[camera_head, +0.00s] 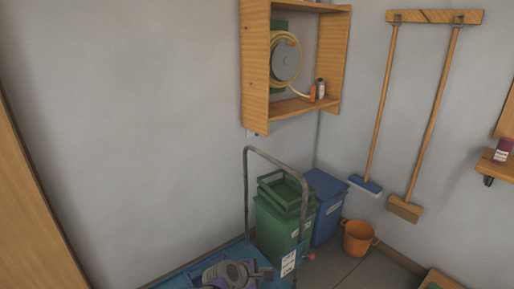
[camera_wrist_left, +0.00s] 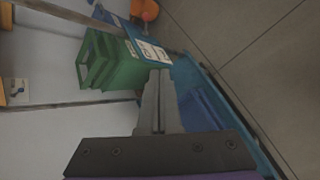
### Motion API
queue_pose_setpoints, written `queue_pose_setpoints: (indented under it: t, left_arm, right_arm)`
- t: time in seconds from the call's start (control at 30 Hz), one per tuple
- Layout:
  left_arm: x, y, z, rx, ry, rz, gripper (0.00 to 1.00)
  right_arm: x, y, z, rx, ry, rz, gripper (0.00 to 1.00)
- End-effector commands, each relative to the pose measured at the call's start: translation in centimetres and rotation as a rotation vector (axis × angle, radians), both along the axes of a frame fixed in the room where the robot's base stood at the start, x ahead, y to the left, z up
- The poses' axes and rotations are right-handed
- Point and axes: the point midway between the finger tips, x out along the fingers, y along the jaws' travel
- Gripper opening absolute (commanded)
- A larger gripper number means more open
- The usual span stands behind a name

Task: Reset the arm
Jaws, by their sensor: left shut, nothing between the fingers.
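My left gripper (camera_head: 264,273) is at the bottom of the head view, low over a blue cart (camera_head: 238,252). In the left wrist view its fingers (camera_wrist_left: 159,76) are together with nothing between them. They point toward a green bin with green crates on it (camera_head: 272,232), which also shows in the wrist view (camera_wrist_left: 122,65); the fingertips appear apart from it. My right gripper is in neither view.
The cart's grey handle (camera_head: 247,190) rises beside the green bin. A blue bin (camera_head: 327,205) and an orange bucket (camera_head: 359,237) stand behind. A wooden wall shelf (camera_head: 256,75) holds a hose reel (camera_head: 286,62). Two brooms (camera_head: 433,120) hang right. Floor is clear in front of the bucket.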

Motion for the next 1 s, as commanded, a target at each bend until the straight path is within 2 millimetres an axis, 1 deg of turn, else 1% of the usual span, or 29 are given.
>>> queue_pose_setpoints:
  t: [0.03,0.07,0.1,0.17,0.2,0.27,0.3,0.37,0.4,0.47,0.5,0.6,0.8,0.93,1.0]
  left_arm:
    - [-2.0,1.7,1.1,0.08,-0.031,-0.052,0.0]
    - [-3.2,2.5,1.5,0.133,-0.051,-0.09,0.0]
    - [-4.7,3.7,2.1,0.201,-0.076,-0.141,0.0]
    - [-7.2,5.5,2.8,0.305,-0.109,-0.218,0.0]
    - [-8.9,6.6,3.1,0.373,-0.129,-0.271,0.0]
    - [-11.6,8.3,3.5,0.472,-0.155,-0.354,0.0]
    - [-13.3,9.5,3.6,0.538,-0.171,-0.409,0.0]
    - [-16.1,11.1,3.7,0.634,-0.19,-0.497,0.0]
    - [-18.0,12.1,3.6,0.697,-0.202,-0.556,0.0]
    - [-20.7,13.7,3.4,0.785,-0.214,-0.645,0.0]
    - [-22.4,14.6,3.1,0.839,-0.219,-0.701,0.0]
    - [-26.1,16.5,2.4,0.954,-0.227,-0.831,0.0]
    - [-31.9,19.5,0.7,1.118,-0.223,-1.047,0.0]
    - [-35.2,21.1,-0.6,1.202,-0.212,-1.177,0.0]
    - [-34.9,20.9,2.5,1.202,-0.223,-1.164,0.0]
  right_arm:
    - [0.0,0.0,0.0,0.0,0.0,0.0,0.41]
    - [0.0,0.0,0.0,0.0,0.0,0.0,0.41]
    - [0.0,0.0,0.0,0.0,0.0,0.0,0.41]
    - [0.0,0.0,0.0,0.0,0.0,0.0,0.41]
    - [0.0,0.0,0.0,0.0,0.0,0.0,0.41]
    - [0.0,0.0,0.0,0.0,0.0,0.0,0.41]
    - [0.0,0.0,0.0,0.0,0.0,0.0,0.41]
    - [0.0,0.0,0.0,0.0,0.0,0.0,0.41]
    - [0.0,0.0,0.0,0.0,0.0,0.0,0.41]
    - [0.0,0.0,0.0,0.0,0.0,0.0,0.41]
    - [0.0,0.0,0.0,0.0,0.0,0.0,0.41]
    - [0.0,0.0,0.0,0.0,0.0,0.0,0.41]
    - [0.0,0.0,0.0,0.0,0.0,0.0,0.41]
    - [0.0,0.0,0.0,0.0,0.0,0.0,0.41]
    - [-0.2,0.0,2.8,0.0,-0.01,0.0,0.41]
